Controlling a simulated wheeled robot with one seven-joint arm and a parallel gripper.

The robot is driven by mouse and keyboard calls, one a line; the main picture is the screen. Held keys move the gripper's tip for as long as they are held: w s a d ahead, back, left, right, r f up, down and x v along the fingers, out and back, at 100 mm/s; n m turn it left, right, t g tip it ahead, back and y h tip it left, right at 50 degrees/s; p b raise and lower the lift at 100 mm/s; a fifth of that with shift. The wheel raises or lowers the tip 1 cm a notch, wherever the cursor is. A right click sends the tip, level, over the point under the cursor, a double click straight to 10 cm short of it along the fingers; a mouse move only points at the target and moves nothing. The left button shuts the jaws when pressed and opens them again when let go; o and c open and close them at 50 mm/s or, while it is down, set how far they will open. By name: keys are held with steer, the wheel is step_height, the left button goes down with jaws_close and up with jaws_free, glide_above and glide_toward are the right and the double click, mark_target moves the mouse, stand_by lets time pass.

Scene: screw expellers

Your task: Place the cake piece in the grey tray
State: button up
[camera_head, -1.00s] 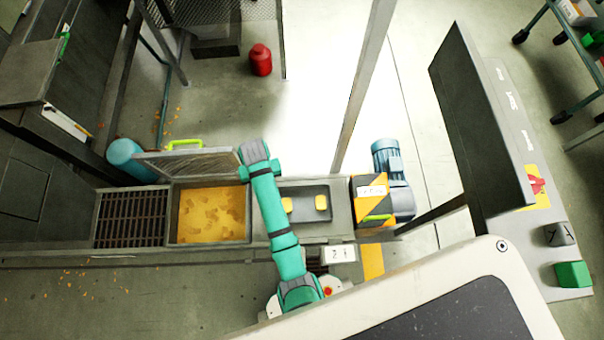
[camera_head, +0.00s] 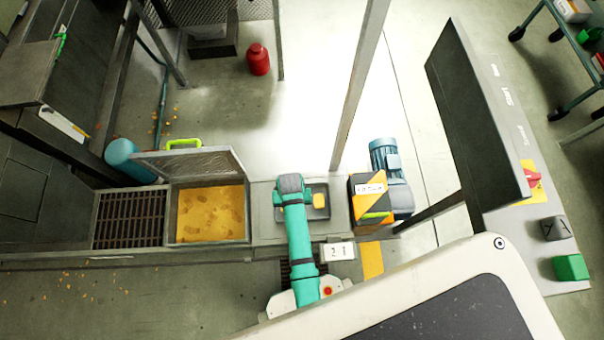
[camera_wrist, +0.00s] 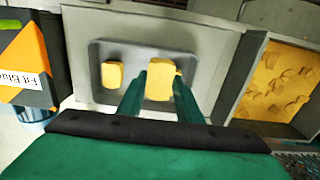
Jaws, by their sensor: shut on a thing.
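My gripper (camera_wrist: 160,84) is shut on a yellow cake piece (camera_wrist: 159,72), seen between its two green fingers in the wrist view. The held piece is over the right part of the grey tray (camera_wrist: 134,62). Another yellow cake piece (camera_wrist: 112,75) lies in the tray's left part. A yellow edge behind the right finger may be a further piece in the tray, mostly hidden. In the head view, my arm covers the left part of the tray (camera_head: 325,213) and hides the fingers. One tray piece (camera_head: 318,200) shows to its right.
An open bin of yellow cake pieces (camera_head: 210,213), with a raised mesh lid (camera_head: 190,162), stands left of the tray. A dark grate (camera_head: 128,218) lies farther left. A striped black and orange box (camera_head: 369,198) and blue motor (camera_head: 386,160) stand close right.

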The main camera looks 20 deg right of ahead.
steer(key=w+d+f, duration=0.1)
steer(key=f, duration=0.1)
steer(key=w+d+f, duration=0.1)
steer(key=d+f, duration=0.1)
steer(key=w+d+f, duration=0.1)
steer(key=d+f, duration=0.1)
steer(key=shift+f, duration=1.65)
steer(key=o, duration=1)
steer(key=shift+f, duration=0.15)
steer(key=shift+o, duration=0.2)
